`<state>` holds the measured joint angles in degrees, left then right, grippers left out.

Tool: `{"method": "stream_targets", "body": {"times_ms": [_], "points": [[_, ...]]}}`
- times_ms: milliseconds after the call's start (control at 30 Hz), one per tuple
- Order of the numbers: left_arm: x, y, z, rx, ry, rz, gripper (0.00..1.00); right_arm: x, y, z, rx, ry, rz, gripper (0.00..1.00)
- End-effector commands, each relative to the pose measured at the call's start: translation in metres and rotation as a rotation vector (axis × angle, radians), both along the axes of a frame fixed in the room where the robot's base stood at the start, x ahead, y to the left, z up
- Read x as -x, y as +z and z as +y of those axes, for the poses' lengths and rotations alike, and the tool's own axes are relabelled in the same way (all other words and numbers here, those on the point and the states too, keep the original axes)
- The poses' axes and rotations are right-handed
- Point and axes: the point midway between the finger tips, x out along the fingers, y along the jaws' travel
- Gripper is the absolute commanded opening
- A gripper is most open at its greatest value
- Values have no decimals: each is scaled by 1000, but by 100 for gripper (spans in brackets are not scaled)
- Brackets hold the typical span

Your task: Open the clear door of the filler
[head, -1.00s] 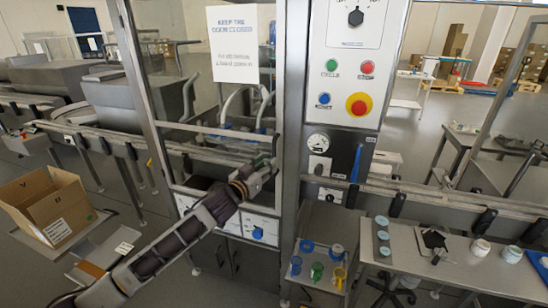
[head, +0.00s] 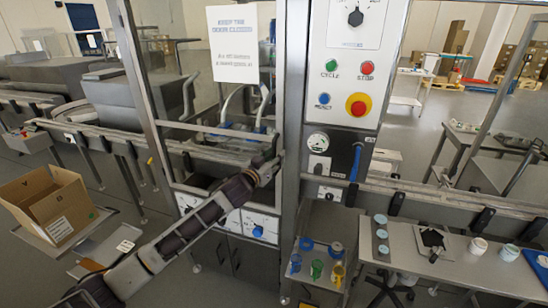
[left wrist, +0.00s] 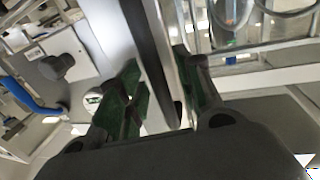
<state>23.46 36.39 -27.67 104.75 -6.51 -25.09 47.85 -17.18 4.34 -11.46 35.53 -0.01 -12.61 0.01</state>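The clear door (head: 180,60) of the filler is a metal-framed transparent panel with a paper sign (head: 232,45) on it. It looks closed against the machine's upright post. My left gripper (head: 274,163) is at the door's right edge, low on the frame. In the left wrist view, the green-padded fingers of my left gripper (left wrist: 160,95) stand apart on either side of a long dark and silver upright bar (left wrist: 152,45). The bar lies close to the right finger, with a gap to the left one; contact cannot be told. My right gripper is not in view.
Right of the door is a control panel (head: 340,70) with several buttons and a blue lever (head: 356,162). An open cardboard box (head: 48,205) is at left. A steel table (head: 455,268) is at right.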

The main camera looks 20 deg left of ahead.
Motion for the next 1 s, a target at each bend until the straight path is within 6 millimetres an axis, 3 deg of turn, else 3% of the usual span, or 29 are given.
{"method": "stream_targets", "body": {"times_ms": [200, 500, 1000], "points": [[0, 0, 0, 0, 0, 0, 35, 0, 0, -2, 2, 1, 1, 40], [0, 0, 0, 1, 0, 0, 0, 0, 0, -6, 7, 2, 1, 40], [3, 0, 0, 1, 0, 0, 0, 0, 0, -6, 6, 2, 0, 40]]}}
